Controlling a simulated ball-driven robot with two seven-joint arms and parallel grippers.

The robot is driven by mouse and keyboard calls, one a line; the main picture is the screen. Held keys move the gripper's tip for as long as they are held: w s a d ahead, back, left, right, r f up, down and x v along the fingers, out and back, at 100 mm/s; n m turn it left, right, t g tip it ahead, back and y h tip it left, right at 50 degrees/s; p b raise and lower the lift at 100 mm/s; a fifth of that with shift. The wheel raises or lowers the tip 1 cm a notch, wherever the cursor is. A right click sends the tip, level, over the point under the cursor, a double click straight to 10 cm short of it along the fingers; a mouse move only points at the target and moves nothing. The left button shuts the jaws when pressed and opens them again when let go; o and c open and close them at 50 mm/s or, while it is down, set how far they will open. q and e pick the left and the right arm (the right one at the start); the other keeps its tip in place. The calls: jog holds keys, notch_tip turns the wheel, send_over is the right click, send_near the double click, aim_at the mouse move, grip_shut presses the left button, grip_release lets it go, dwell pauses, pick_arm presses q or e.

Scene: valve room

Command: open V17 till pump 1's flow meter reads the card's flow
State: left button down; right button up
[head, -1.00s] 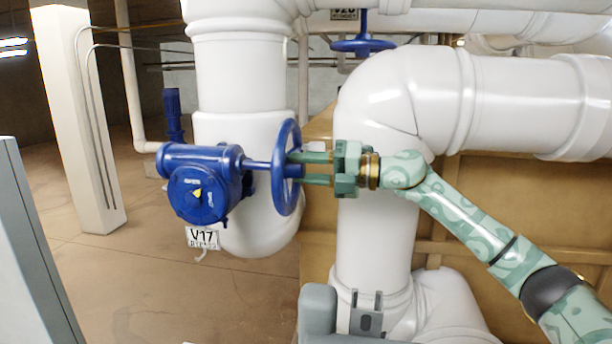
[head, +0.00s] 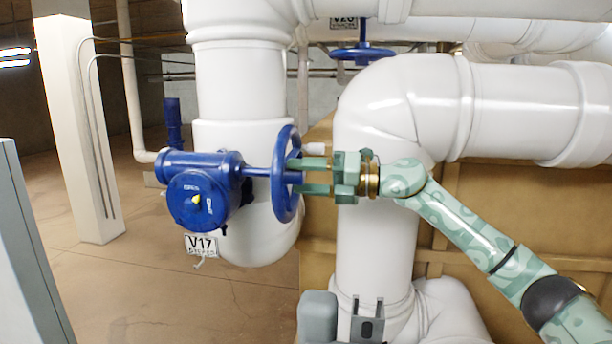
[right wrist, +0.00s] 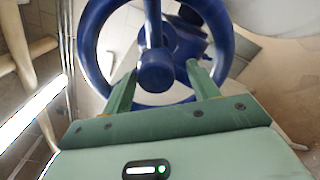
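The V17 valve is a blue gearbox (head: 203,190) with a yellow pointer on its round face and a V17 tag (head: 201,246) below. Its blue handwheel (head: 287,203) stands upright at the right end of a short shaft. My right gripper (head: 308,177) faces the wheel from the right, its two green fingers apart. In the right wrist view, the fingers reach to the wheel on either side of its hub (right wrist: 156,70); contact with the spokes is unclear. My left gripper is not in view. No flow meter or card can be made out.
Thick white pipes (head: 520,110) run above and right of V17. A second blue handwheel (head: 362,53) sits higher at the back. A white pillar (head: 78,130) stands at left, with a grey cabinet edge (head: 30,260) nearer. The floor between them is bare.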

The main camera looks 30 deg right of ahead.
jog(key=shift+r, duration=0.15)
jog(key=b+v, duration=0.5)
jog(key=v, duration=1.1)
jog(key=shift+s+d+b, duration=0.15)
jog(key=shift+b, duration=0.15)
